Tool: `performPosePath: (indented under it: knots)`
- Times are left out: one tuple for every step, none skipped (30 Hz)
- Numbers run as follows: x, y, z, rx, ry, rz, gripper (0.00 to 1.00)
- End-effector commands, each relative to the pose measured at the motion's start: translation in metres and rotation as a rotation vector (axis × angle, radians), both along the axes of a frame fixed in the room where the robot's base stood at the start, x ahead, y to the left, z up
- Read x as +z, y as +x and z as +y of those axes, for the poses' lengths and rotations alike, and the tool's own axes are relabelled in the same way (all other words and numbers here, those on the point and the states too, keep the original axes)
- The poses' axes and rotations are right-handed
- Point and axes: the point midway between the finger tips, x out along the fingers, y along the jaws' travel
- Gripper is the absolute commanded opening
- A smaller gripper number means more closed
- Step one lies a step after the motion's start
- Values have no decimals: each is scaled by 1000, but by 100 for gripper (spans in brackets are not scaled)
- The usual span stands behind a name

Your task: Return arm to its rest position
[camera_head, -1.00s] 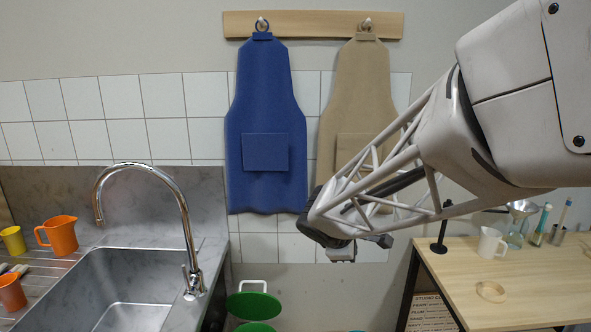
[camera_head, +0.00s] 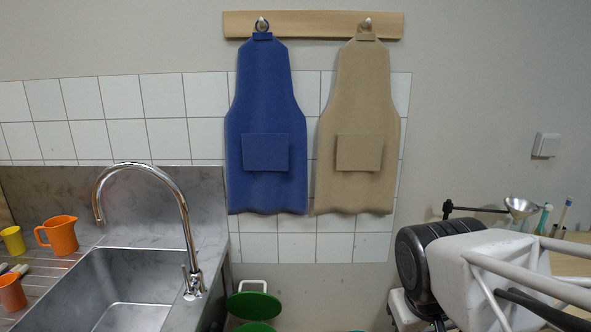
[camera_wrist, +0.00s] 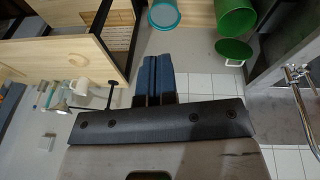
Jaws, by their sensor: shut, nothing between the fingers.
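My gripper (camera_wrist: 152,76) shows in the wrist view, its two blue fingers side by side and shut with nothing between them. In the head view my arm is folded low at the right, in front of the wooden table (camera_head: 575,240). The fingers cannot be made out in that view. The arm hides most of the table there.
Blue (camera_head: 266,110) and beige (camera_head: 358,110) aprons hang behind.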

Motion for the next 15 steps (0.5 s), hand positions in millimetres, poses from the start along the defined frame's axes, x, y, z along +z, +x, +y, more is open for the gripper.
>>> performPosePath:
  knots:
    - [0,-9,1,-33,28,-1,0]
    - [-1,-14,2,-50,43,0,0]
    - [0,-19,2,-70,60,-2,0]
    - [0,-22,3,-84,71,-2,0]
    - [-1,-24,4,-95,81,-2,0]
    - [-1,-27,4,-106,91,-2,0]
    - [-1,-28,5,-112,97,-1,0]
    - [-2,-30,5,-117,102,0,0]
    - [-2,-31,5,-121,106,0,0]
    - [-2,-31,5,-123,107,0,0]
    - [-2,-31,6,-123,108,0,0]
    - [-2,-31,6,-123,108,0,0]
    - [-2,-31,6,-123,108,0,0]
    - [-2,-31,6,-123,108,0,0]
    - [-2,-31,6,-122,108,0,0]
